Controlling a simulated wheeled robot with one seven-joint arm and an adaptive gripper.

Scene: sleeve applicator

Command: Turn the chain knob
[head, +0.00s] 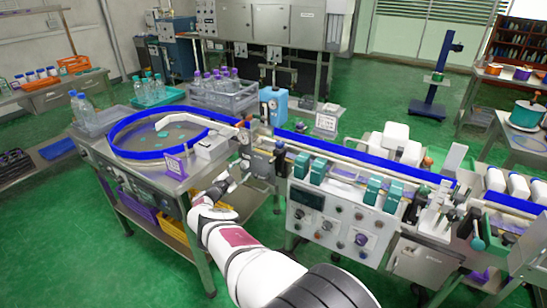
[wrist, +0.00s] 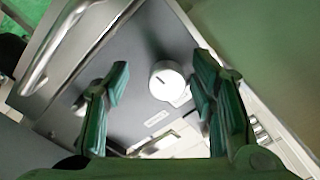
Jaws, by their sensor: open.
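A round white knob (wrist: 168,82) with a dark pointer line sits on a dark grey panel (wrist: 135,55) in the wrist view. A small label (wrist: 157,118) below it is too blurred to read, so I cannot confirm that it is the chain knob. My gripper (wrist: 161,72) is open, with one green finger on each side of the knob in the picture and visible space between. The distance to the panel is unclear. In the head view my arm reaches to the rotary table machine (head: 105,170); the knob and fingertips cannot be made out there.
Another round part is partly hidden behind the left finger. In the head view, a conveyor control box (head: 335,222) with several knobs stands right of my arm; green floor lies in front.

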